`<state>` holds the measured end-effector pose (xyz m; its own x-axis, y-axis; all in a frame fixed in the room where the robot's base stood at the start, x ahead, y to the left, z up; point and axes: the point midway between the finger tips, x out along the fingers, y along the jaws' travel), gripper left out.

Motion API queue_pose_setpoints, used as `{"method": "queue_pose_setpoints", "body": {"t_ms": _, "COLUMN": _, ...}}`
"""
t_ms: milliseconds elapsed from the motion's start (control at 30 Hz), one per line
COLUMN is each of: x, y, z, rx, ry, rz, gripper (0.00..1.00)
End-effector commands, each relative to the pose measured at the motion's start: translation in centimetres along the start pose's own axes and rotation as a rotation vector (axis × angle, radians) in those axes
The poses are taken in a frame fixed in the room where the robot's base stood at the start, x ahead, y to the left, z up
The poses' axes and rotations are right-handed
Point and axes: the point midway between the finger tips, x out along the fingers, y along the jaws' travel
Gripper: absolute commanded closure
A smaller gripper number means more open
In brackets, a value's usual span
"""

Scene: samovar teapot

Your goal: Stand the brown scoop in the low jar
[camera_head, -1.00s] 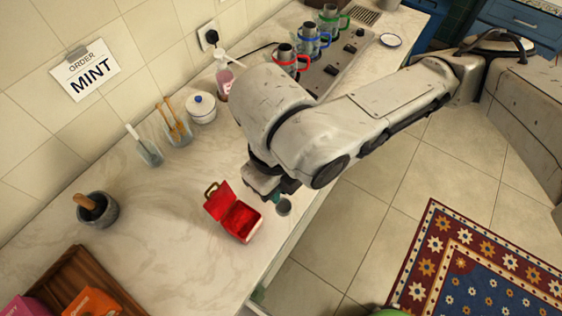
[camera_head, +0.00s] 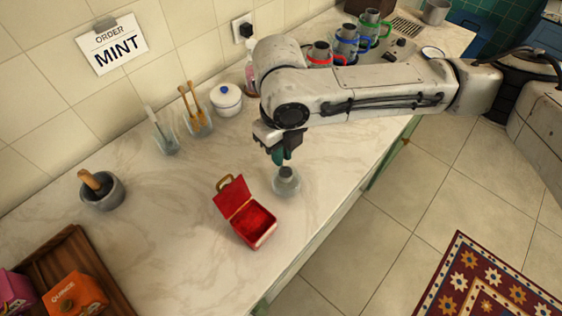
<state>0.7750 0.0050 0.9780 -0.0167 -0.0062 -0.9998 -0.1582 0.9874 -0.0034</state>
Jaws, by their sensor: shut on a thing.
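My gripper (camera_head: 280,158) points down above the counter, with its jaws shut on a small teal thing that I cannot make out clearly. Right below is a small, low clear glass jar (camera_head: 286,188) with a grey top or content. I cannot tell whether the held thing touches it. Two brown wooden handles, perhaps scoops (camera_head: 187,100), stand in a glass jar (camera_head: 199,128) near the wall. I cannot tell which is the brown scoop. A grey-white utensil (camera_head: 153,117) leans in another glass jar (camera_head: 168,141) to its left.
An open red box (camera_head: 252,222) stands left of the low jar. A mortar (camera_head: 103,192) with a wooden pestle, a white lidded pot (camera_head: 225,100) and a wooden tray (camera_head: 95,260) stand on the counter (camera_head: 170,240). The front edge is close at right.

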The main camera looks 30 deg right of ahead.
Motion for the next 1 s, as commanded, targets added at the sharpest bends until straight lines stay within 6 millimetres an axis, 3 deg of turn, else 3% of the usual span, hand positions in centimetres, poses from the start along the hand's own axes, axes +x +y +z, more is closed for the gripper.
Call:
{"method": "queue_pose_setpoints", "body": {"t_ms": 100, "x": 2.1, "y": -0.1, "z": 0.3, "rx": 0.0, "ry": 0.001, "rz": -0.001, "gripper": 1.0}}
{"method": "queue_pose_setpoints", "body": {"t_ms": 233, "x": 3.5, "y": -0.1, "z": 0.3, "rx": 0.001, "ry": 0.001, "rz": -0.001, "gripper": 1.0}}
{"method": "queue_pose_setpoints", "body": {"t_ms": 800, "x": 4.2, "y": -0.1, "z": 0.3, "rx": 0.001, "ry": 0.001, "rz": 0.0, "gripper": 1.0}}
{"method": "queue_pose_setpoints", "body": {"t_ms": 833, "x": 4.1, "y": -0.1, "z": 0.3, "rx": 0.001, "ry": 0.001, "rz": 0.0, "gripper": 0.86}}
{"method": "queue_pose_setpoints", "body": {"t_ms": 1000, "x": 4.1, "y": -0.1, "z": 0.3, "rx": 0.001, "ry": 0.001, "rz": 0.0, "gripper": 0.7}}
